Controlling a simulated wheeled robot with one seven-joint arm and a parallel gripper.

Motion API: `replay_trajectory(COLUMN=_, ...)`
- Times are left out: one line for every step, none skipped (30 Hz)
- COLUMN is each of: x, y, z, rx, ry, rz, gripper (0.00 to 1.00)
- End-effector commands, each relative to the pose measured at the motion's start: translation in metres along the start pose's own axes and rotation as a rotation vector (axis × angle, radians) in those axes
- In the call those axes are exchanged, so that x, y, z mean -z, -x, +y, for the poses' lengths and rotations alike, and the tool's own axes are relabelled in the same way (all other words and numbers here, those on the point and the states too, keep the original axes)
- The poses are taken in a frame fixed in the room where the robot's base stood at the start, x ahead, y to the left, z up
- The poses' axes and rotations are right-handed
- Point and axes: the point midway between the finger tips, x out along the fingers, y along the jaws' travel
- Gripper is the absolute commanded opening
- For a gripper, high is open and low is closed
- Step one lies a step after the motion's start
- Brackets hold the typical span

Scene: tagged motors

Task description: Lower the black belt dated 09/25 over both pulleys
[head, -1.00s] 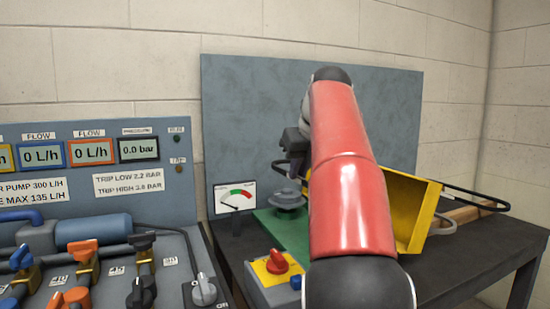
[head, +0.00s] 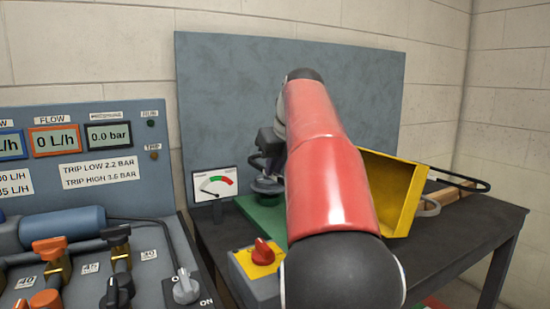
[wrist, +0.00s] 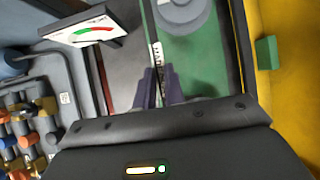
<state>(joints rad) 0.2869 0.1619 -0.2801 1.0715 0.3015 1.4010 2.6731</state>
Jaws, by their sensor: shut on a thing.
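My gripper (wrist: 160,88) points down over the green base plate (wrist: 205,65), with its two fingers close together on a thin dark strip. The strip bears a white tag (wrist: 157,58) whose print I cannot read as a date; it looks like a black belt seen edge-on. A round grey pulley (wrist: 183,12) lies ahead of the fingers at the top of the wrist view, and it also shows low beneath my gripper in the head view (head: 266,186). The strip passes left of this pulley. I cannot see a second pulley; my red arm hides much of the green plate.
A gauge (head: 214,184) stands left of the pulley. A switch box with a red knob (head: 258,258) is in front. A panel rises at the back.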

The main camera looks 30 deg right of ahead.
Motion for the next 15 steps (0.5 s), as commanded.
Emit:
replay_trajectory(x=0.003, y=-0.003, z=0.001, rx=-0.001, ry=0.001, rz=0.002, gripper=0.0)
replay_trajectory(x=0.004, y=-0.006, z=0.001, rx=-0.001, ry=0.001, rz=0.001, gripper=0.0)
replay_trajectory(x=0.006, y=-0.01, z=0.0, rx=0.0, ry=0.001, rz=0.001, gripper=0.0)
replay_trajectory(x=0.008, y=-0.012, z=0.0, rx=0.0, ry=0.001, rz=0.0, gripper=0.0)
replay_trajectory(x=0.009, y=-0.013, z=0.0, rx=0.0, ry=0.001, rz=0.0, gripper=0.0)
replay_trajectory(x=0.01, y=-0.016, z=0.0, rx=0.0, ry=0.001, rz=0.0, gripper=0.0)
replay_trajectory(x=0.011, y=-0.018, z=0.0, rx=0.0, ry=0.001, rz=0.0, gripper=0.0)
replay_trajectory(x=0.013, y=-0.019, z=0.001, rx=0.001, ry=0.001, rz=0.0, gripper=0.0)
replay_trajectory(x=0.014, y=-0.022, z=0.001, rx=0.001, ry=0.001, rz=0.0, gripper=0.0)
replay_trajectory(x=0.015, y=-0.023, z=0.001, rx=0.001, ry=0.001, rz=0.0, gripper=0.0)
replay_trajectory(x=0.016, y=-0.025, z=0.001, rx=0.0, ry=0.001, rz=0.0, gripper=0.0)
replay_trajectory(x=0.018, y=-0.027, z=0.001, rx=0.0, ry=0.001, rz=0.001, gripper=0.0)
replay_trajectory(x=0.019, y=-0.029, z=0.001, rx=0.0, ry=0.001, rz=0.001, gripper=0.0)
replay_trajectory(x=0.02, y=-0.03, z=0.001, rx=0.0, ry=0.001, rz=0.001, gripper=0.0)
replay_trajectory(x=0.021, y=-0.032, z=0.001, rx=0.0, ry=0.002, rz=0.001, gripper=0.0)
